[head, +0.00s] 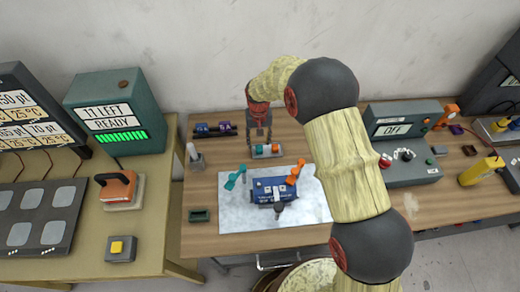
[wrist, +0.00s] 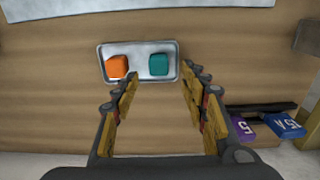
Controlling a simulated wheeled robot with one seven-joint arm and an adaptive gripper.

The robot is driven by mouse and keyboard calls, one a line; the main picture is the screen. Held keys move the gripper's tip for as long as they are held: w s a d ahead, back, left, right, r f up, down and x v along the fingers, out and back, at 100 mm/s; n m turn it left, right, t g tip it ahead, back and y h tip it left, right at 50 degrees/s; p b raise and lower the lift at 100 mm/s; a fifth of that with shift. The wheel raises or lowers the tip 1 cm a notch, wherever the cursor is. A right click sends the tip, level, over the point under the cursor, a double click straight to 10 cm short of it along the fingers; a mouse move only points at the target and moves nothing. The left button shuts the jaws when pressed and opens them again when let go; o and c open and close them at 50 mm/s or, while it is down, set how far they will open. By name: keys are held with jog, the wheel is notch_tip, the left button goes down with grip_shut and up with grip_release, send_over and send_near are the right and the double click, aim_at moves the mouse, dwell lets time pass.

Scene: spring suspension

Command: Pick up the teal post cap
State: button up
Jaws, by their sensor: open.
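The teal post cap (wrist: 158,64) is a small rounded block in a shallow metal tray (wrist: 139,49), to the right of an orange cap (wrist: 117,67) in the wrist view. In the head view the teal cap (head: 259,149) is on the left and the orange cap (head: 275,148) on the right. My gripper (wrist: 160,88) is open and empty, its fingers pointing down over the table near the tray. The cap is apart from both fingers.
A white mat (head: 240,212) holds a blue block (head: 274,190), with a teal post (head: 235,178) and an orange post (head: 295,172) beside it. A dark rack with blue and purple pieces (head: 214,130) lies left of my gripper. A grey control box (head: 402,125) stands at right.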

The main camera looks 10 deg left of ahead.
aim_at(259, 147)
notch_tip(259, 147, down, 4)
jog(key=shift+f, duration=0.1)
jog(key=shift+d, duration=0.1)
jog(key=shift+c, duration=1.2)
jog(key=c, duration=0.7)
